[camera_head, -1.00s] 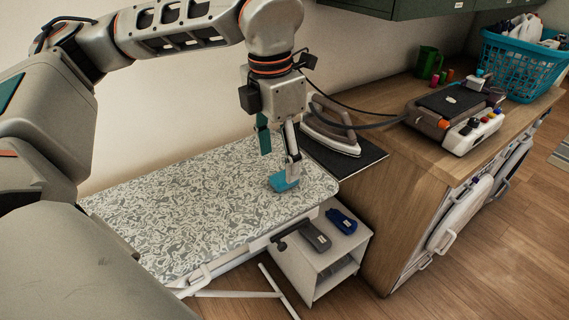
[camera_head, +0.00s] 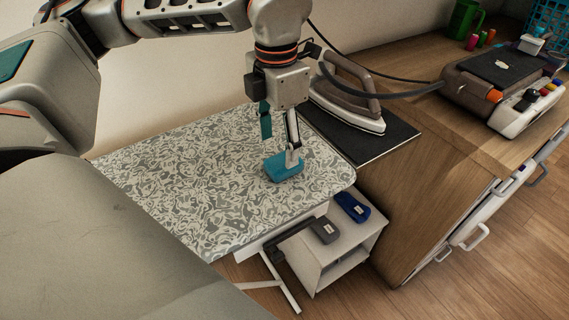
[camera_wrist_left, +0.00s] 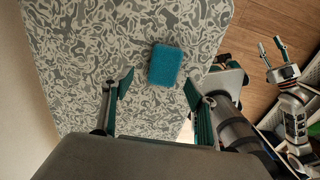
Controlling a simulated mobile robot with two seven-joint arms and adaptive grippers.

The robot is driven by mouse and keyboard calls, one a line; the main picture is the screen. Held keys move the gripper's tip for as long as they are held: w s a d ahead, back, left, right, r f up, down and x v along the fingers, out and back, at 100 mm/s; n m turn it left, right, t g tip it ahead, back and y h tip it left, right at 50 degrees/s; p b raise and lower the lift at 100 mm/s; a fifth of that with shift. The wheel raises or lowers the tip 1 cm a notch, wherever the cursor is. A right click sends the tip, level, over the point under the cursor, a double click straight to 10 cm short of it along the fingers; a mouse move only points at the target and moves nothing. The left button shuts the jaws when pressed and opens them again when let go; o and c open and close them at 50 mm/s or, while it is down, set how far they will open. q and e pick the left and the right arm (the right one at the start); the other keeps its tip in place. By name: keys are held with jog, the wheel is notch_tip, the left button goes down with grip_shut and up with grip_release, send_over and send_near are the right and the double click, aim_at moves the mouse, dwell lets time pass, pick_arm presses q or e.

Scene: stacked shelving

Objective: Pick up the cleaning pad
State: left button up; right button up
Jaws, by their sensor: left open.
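The cleaning pad (camera_head: 284,169) is a small teal-blue block lying on the patterned ironing board (camera_head: 190,180), near its right end. My left gripper (camera_head: 278,148) points down at it, with one finger overlapping the pad in the head view. In the left wrist view the pad (camera_wrist_left: 166,65) lies just beyond the open fingertips (camera_wrist_left: 158,83), within their width, and nothing is between the fingers. Whether a finger touches the pad I cannot tell. My right gripper (camera_wrist_left: 275,58) shows at the right of the left wrist view, over the floor, its fingers apart and empty.
An iron (camera_head: 347,100) stands on a dark mat (camera_head: 385,143) close right of my left gripper, its cord leading to a grey-topped unit (camera_head: 500,78) on the wooden counter. A small white shelf (camera_head: 352,243) beneath the board holds a grey and a blue item. The board's left part is clear.

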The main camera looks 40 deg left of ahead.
aim_at(281, 161)
pick_arm(q)
jog(key=f, duration=0.4)
jog(key=shift+s+d+f, duration=0.1)
jog(key=shift+d, duration=0.25)
jog(key=shift+f+b, duration=0.3)
jog(key=shift+f, duration=0.2)
jog(key=c, duration=0.9)
